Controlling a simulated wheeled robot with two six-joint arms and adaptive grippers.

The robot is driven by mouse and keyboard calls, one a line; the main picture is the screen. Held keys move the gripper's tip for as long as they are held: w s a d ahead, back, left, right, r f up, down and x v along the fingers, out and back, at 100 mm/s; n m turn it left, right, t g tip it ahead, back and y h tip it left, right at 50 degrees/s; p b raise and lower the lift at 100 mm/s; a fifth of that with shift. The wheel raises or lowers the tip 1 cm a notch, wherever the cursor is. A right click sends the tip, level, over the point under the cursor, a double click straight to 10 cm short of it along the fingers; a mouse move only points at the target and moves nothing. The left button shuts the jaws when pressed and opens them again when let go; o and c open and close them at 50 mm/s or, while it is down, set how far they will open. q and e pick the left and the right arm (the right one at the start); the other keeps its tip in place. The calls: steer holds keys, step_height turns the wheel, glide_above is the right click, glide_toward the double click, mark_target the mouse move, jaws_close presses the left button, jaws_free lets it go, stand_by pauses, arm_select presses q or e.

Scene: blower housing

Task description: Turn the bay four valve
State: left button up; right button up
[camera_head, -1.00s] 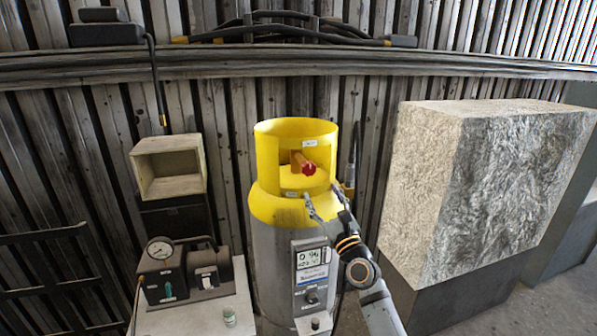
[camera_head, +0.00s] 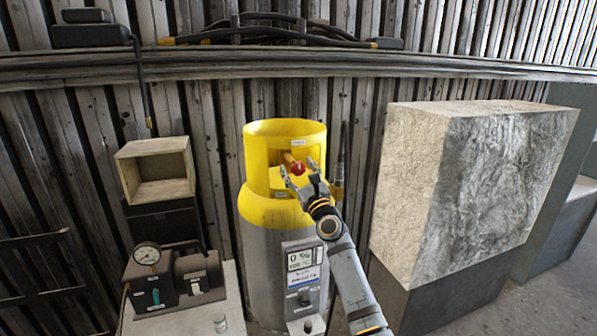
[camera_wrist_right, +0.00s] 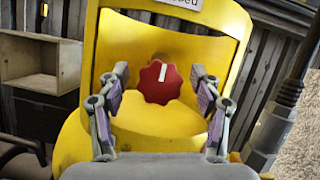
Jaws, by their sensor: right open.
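The valve is a red lobed knob (camera_wrist_right: 160,82) with a white mark that stands near vertical, inside the opening of a yellow collar (camera_wrist_right: 186,38). In the head view the red knob (camera_head: 299,168) sits at the end of an orange-brown stem in the collar of a grey and yellow cylinder (camera_head: 262,245). My right gripper (camera_head: 300,169) is open at the collar opening. In the right wrist view its fingers (camera_wrist_right: 160,98) stand left and right of the knob, with a gap on both sides. My left gripper is not in view.
An open box (camera_head: 160,172) and a gauge unit (camera_head: 168,277) stand left of the cylinder. A large rough block (camera_head: 465,185) stands to the right. A dark rod-shaped tool (camera_wrist_right: 283,115) is close right of the collar. A corrugated wall is behind.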

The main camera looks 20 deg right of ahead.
steer(key=shift+c, duration=0.2)
steer(key=c, duration=1.1)
steer(key=shift+c, duration=0.2)
